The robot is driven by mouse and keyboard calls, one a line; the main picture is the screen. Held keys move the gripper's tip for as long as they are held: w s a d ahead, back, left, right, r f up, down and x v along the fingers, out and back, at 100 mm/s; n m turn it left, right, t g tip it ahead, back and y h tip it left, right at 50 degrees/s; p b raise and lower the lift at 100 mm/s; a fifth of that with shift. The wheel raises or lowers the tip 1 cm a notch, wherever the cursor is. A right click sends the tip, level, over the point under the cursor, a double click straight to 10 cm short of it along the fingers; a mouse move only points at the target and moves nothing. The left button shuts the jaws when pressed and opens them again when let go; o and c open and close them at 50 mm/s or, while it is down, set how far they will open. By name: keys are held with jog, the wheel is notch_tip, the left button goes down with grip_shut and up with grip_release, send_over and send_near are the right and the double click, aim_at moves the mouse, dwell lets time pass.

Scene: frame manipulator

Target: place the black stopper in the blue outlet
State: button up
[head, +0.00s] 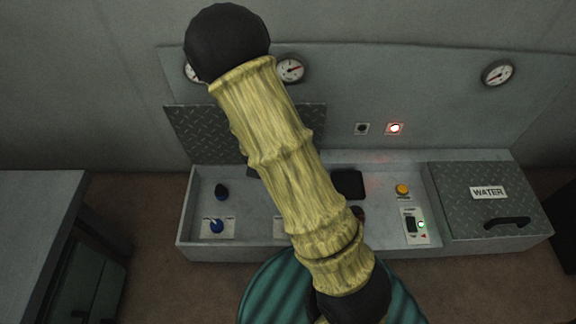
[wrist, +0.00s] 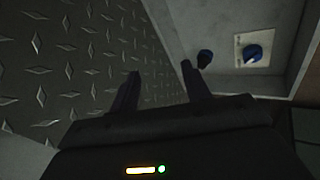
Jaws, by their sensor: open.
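The black stopper (head: 221,190) stands in the left compartment of the grey console, behind the blue outlet (head: 216,226). The blue outlet sits on a white label plate. In the wrist view the stopper (wrist: 205,58) is just right of the right fingertip, and the blue outlet (wrist: 253,53) is farther right. My gripper (wrist: 160,68) is open with nothing between its fingers. From this view I cannot tell its exact distance to the stopper. In the head view my gripper is not visible, and my arm covers the middle of the console.
A raised diamond-plate lid (head: 195,138) stands behind the left compartment and fills much of the wrist view's left side. At right are a yellow button (head: 403,190), a switch panel (head: 413,226) and a closed WATER lid (head: 488,192). A grey cabinet (head: 40,215) stands at left.

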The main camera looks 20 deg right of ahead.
jog(key=s+d+r+m+g+y, duration=0.1)
jog(key=s+d+r+m+g, duration=0.2)
jog(key=s+r+m, duration=0.8)
jog(key=s+r, duration=0.4)
jog(key=shift+s+m+g, duration=0.2)
jog(key=shift+m+g, duration=0.2)
jog(key=w+p+v, duration=0.3)
jog(key=p+v, duration=1.2)
jog(key=shift+w+d+r+p, duration=0.2)
jog(key=shift+w+r+p, duration=0.1)
jog(key=shift+r, duration=0.15)
